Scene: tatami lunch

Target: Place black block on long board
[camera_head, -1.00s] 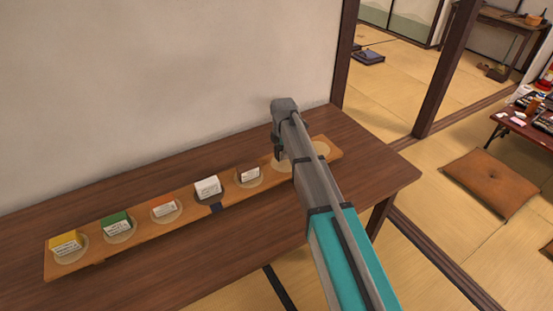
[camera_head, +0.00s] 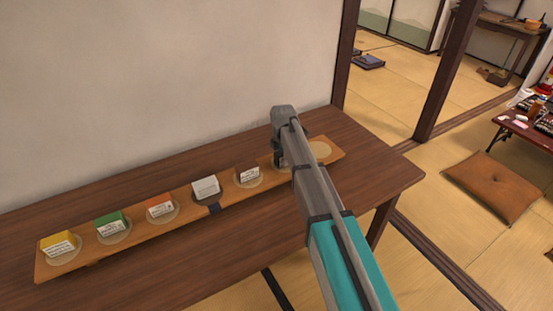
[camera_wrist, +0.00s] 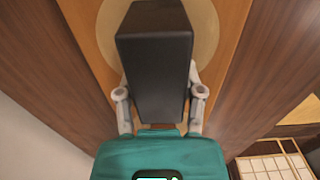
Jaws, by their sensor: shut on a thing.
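The black block (camera_wrist: 155,70) is in my gripper (camera_wrist: 160,88), with one finger on each side of it in the wrist view. It is over a pale round spot (camera_wrist: 203,14) on the long wooden board, close above it or touching; I cannot tell which. In the head view the long board (camera_head: 190,207) lies along the dark table. My gripper (camera_head: 281,158) is over its right part, and the arm hides the block there.
Several small boxes stand on the board's spots: yellow (camera_head: 60,243), green (camera_head: 112,224), orange (camera_head: 160,208), white (camera_head: 205,188) and another white-faced one (camera_head: 249,175). The rightmost spot (camera_head: 319,150) is empty. A wall (camera_head: 160,80) rises behind the dark table (camera_head: 375,160).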

